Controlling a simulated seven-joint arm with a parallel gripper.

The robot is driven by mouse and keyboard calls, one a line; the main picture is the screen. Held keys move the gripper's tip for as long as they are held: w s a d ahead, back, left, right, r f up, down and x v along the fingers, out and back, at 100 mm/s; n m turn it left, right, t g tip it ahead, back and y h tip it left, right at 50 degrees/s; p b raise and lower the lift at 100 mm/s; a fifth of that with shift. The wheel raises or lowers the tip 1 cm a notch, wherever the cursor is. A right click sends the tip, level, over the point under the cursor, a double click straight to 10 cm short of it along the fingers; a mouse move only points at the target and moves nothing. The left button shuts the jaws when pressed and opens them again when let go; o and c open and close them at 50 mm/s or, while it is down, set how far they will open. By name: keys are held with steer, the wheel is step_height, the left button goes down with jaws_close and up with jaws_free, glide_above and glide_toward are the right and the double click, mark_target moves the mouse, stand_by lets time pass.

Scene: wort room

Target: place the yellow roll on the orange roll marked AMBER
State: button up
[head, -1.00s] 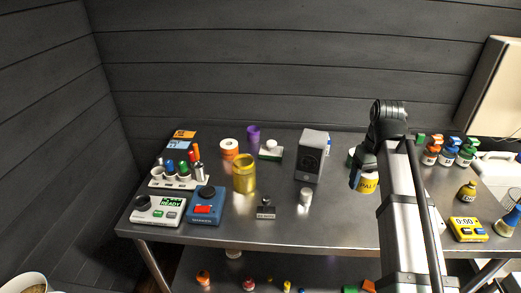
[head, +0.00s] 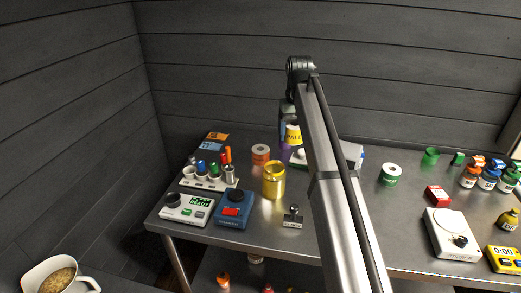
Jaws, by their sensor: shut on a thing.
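The yellow roll (head: 293,135), with a white band and partly readable dark letters, hangs in the air from my gripper (head: 287,119). My gripper is shut on it and is partly hidden behind my arm. The orange roll (head: 260,158), with a white top, stands upright on the steel table toward the back left. Its AMBER marking is too small to read. The yellow roll is to the right of the orange roll and higher in the picture, apart from it.
A purple cup (head: 285,153) stands just right of the orange roll, below the held roll. A gold jar (head: 273,180) stands in front. A green roll (head: 391,175) stands right of my arm, which hides the table's middle.

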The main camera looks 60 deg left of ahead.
steer(key=m, duration=0.2)
glide_above(261, 150)
steer(key=shift+a+f, duration=0.15)
steer(key=shift+f, duration=5.2)
steer(key=shift+f, duration=0.15)
steer(key=o, duration=1.2)
step_height(261, 150, up, 12)
steer(key=shift+r, duration=0.2)
steer(key=shift+r, duration=0.1)
